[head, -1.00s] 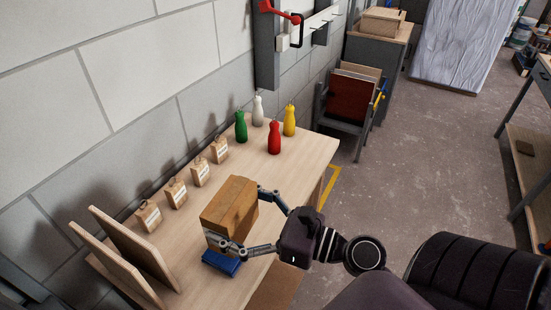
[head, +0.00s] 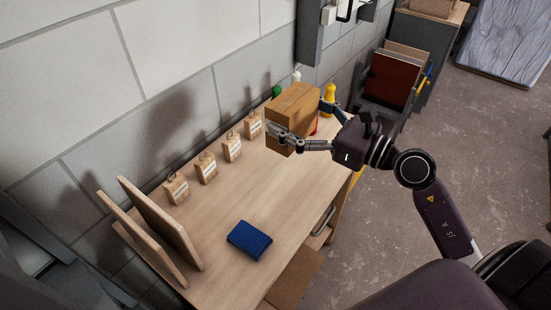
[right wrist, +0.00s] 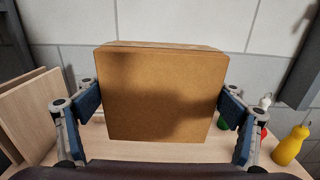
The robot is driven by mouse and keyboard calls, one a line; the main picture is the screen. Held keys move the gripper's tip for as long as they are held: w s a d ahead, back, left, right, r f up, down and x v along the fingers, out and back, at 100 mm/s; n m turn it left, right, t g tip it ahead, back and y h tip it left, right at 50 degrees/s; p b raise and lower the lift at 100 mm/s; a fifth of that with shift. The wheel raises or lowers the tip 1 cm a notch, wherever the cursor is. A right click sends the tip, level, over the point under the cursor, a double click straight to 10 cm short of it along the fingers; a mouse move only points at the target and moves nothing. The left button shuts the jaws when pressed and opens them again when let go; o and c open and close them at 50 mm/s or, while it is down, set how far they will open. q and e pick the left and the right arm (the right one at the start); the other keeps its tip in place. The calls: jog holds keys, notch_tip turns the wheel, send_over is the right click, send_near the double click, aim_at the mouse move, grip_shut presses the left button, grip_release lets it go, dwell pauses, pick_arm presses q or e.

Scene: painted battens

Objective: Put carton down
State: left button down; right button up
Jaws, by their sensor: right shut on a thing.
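The brown cardboard carton (head: 291,112) is held by my right gripper (head: 308,125) over the far part of the wooden table (head: 262,200). The right gripper is shut on it, with one finger on each side. In the right wrist view the carton (right wrist: 162,95) fills the middle, between the blue finger pads. The carton hides most of the bottles behind it. I cannot tell exactly how high its bottom is above the table. My left gripper is not in view.
Several tagged wooden blocks (head: 207,167) stand along the wall. Two boards (head: 160,228) lean at the left. A yellow bottle (head: 329,99) and partly hidden green, white and red ones stand behind the carton. The table's middle is clear.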

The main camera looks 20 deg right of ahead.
jog(key=shift+w+d+r, duration=0.15)
jog(key=shift+r, duration=0.05)
jog(key=shift+f, duration=0.4)
jog(key=shift+f+b, duration=1.1)
jog(key=shift+f, duration=8.35)
jog(key=shift+f, duration=0.15)
jog(key=o, duration=1.4)
jog(key=shift+c, duration=0.2)
